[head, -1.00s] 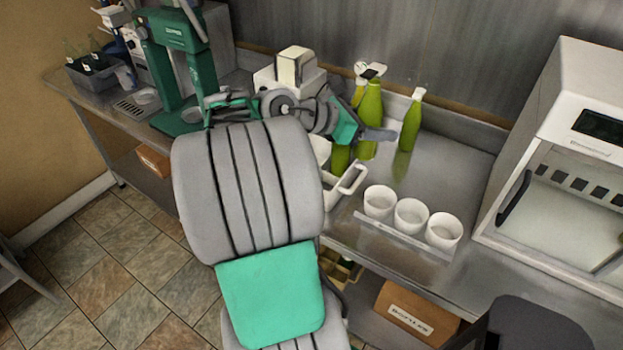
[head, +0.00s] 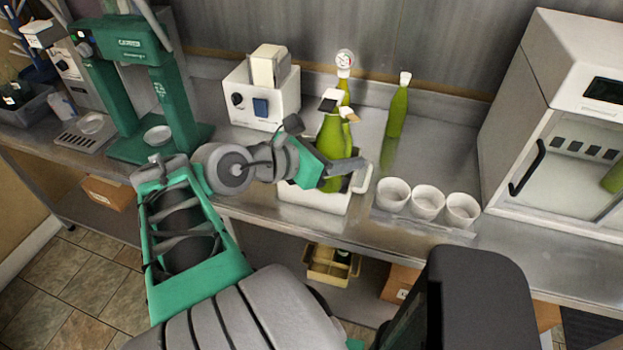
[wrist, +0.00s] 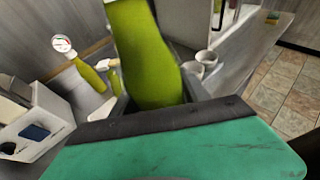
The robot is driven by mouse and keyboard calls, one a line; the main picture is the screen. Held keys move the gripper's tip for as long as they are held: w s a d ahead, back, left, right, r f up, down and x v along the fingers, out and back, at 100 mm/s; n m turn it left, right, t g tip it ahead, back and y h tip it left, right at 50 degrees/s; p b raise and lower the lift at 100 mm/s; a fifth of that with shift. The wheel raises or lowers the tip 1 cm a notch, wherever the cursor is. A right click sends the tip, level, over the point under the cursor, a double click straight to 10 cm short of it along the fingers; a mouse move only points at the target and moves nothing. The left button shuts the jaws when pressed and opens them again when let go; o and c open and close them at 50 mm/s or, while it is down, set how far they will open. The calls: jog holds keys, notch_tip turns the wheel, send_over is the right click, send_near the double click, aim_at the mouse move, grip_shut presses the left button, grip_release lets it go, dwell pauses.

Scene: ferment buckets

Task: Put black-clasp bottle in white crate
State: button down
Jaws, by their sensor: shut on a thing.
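My gripper (head: 346,172) is shut on a green bottle with a black clasp (head: 331,140), upright or slightly tilted. The bottle fills the middle of the wrist view (wrist: 145,60), where its top is cut off. The white crate (head: 312,203) stands at the counter's front edge, below the held bottle. The bottle's lower end overlaps the crate in the head view; I cannot tell whether it is inside or above it. My gripper and the bottle hide much of the crate's inside.
A gauge-topped bottle (head: 344,65) and a tan-topped bottle (head: 350,116) are behind the held one. Another green bottle (head: 397,110) stands farther right. White cups (head: 427,202) line the front right. A white machine (head: 262,95) is behind left; a glass-fronted cabinet (head: 560,110) is right.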

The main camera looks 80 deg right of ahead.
jog(key=shift+w+d, duration=0.15)
jog(key=w+d+f, duration=0.9)
jog(key=d+f, duration=0.2)
jog(key=f, duration=0.2)
jog(key=shift+n+t+h+b, duration=0.3)
jog(key=shift+b, duration=0.15)
jog(key=shift+f, duration=0.55)
jog(key=c, duration=0.6)
grip_release()
jog(key=shift+f, duration=0.1)
jog(key=shift+o, duration=0.2)
